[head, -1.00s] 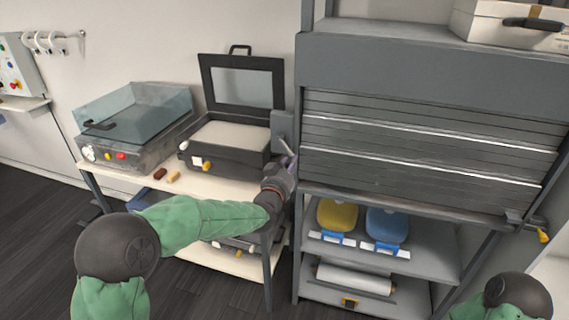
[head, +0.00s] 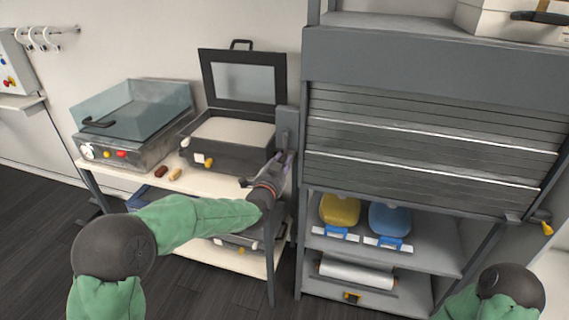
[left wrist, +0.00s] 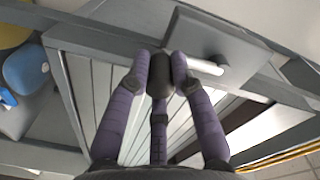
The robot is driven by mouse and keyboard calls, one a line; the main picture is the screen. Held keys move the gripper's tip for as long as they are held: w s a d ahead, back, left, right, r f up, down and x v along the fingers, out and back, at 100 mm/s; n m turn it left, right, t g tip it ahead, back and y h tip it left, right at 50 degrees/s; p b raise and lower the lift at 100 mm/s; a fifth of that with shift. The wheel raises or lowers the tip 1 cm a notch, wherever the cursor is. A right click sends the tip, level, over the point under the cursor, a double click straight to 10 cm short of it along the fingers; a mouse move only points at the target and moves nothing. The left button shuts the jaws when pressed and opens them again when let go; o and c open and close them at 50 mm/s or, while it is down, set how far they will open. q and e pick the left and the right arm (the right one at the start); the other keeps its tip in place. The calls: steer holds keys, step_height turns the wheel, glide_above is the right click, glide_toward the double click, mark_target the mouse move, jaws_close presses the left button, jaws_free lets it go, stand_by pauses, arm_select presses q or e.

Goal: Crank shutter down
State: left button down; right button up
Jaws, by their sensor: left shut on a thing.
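The grey slatted shutter (head: 420,150) hangs partway down the front of the cabinet, with open shelf space below its bottom edge. The crank's grey box (head: 287,122) is on the cabinet's left side; it also shows in the left wrist view (left wrist: 215,45). A pale crank arm (left wrist: 205,66) leads from it to a dark knob (left wrist: 160,75). My left gripper (head: 284,163) is shut on this knob; in the left wrist view its purple fingers (left wrist: 160,65) close around it. Its fingertips are small in the head view. My right gripper is out of view.
Below the shutter, a yellow item (head: 339,210) and a blue item (head: 389,219) stand on a shelf. A white table (head: 180,196) on the left carries an open-lidded black machine (head: 232,150) and a clear-lidded machine (head: 130,125), close beside my left arm.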

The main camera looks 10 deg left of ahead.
arm_select(q)
steer(key=shift+a+r, duration=0.1)
stand_by(0.4)
steer(key=c, duration=1.1)
jaws_free()
steer(key=shift+o, duration=0.2)
steer(key=s, duration=1.2)
steer(key=shift+a, duration=0.35)
